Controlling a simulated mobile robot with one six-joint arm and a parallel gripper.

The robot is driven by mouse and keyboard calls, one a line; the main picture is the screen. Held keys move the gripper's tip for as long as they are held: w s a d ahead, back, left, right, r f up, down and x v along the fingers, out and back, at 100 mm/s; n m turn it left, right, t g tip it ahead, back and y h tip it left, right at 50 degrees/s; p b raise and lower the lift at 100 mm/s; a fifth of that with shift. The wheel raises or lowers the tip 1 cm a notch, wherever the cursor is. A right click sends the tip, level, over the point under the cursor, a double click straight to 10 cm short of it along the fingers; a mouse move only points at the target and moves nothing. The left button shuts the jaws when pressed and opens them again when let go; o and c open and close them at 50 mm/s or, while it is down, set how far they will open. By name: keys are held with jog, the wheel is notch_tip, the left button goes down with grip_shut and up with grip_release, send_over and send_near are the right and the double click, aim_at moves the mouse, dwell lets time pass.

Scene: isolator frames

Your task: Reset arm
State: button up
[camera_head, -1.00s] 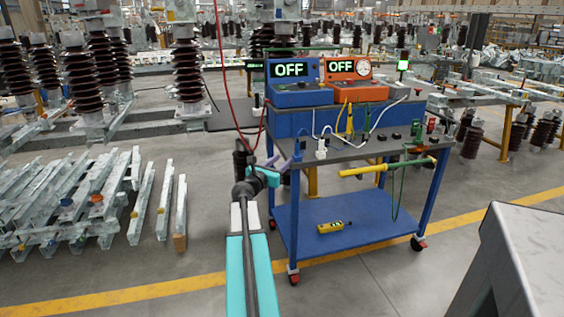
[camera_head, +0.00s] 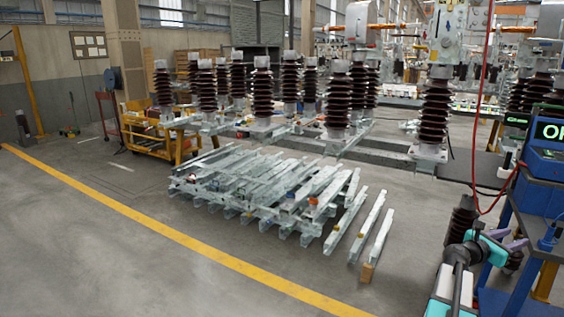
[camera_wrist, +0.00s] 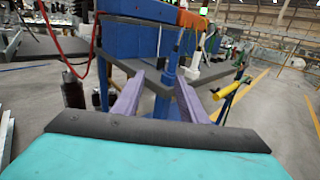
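My arm (camera_head: 452,275), turquoise and dark, reaches up at the lower right of the head view. My gripper (camera_head: 515,238) is at its end, beside the blue trolley (camera_head: 508,290). In the wrist view, the two purple fingers of my gripper (camera_wrist: 159,80) stand apart. A blue upright part of the trolley shows behind the gap, and I see nothing held between them. The trolley's grey top (camera_wrist: 150,80) is beyond the fingers. A blue instrument box (camera_head: 547,158) on it is cut off by the right edge, its display partly readable.
Pale metal beams (camera_head: 255,190) lie stacked on the floor in the middle. Brown ribbed insulators (camera_head: 338,100) stand behind them. A yellow cart (camera_head: 150,130) is at the back left. A yellow floor line (camera_head: 170,232) crosses open grey floor. A red cable (camera_head: 478,120) hangs near my gripper.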

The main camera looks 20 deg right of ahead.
jog(key=w+a+f+n+t+y+p, duration=0.1)
jog(key=w+a+f+n+t+p, duration=0.1)
jog(key=w+a+f, duration=0.55)
jog(key=w+a+f+n+t+y+p, duration=0.1)
jog(key=w+a+f+n+t+y, duration=0.1)
jog(key=w+a+f, duration=0.55)
jog(key=w+a+f+t+y+p, duration=0.15)
jog(key=w+a+f, duration=0.25)
jog(key=a+f, duration=0.55)
jog(key=w+a+f+g+y+p, duration=0.1)
jog(key=w+a+f+y+p, duration=0.15)
jog(key=a+f, duration=0.7)
jog(key=s+a+f+m+g+y+p, duration=0.15)
jog(key=s+a+f, duration=0.25)
jog(key=a, duration=0.5)
jog(key=s+a+f+m+y, duration=0.2)
jog(key=s+a+f+m, duration=0.15)
jog(key=a, duration=0.45)
jog(key=s+a+f+m+g+y, duration=0.1)
jog(key=s+a+f, duration=0.25)
jog(key=a, duration=0.55)
jog(key=s+a+f+m+g+y+p, duration=0.1)
jog(key=s+a+m+g+y, duration=0.5)
jog(key=s+a+m, duration=0.9)
jog(key=s+a+f, duration=0.1)
jog(key=s, duration=0.4)
jog(key=shift+a+f, duration=0.2)
jog(key=shift+a, duration=0.1)
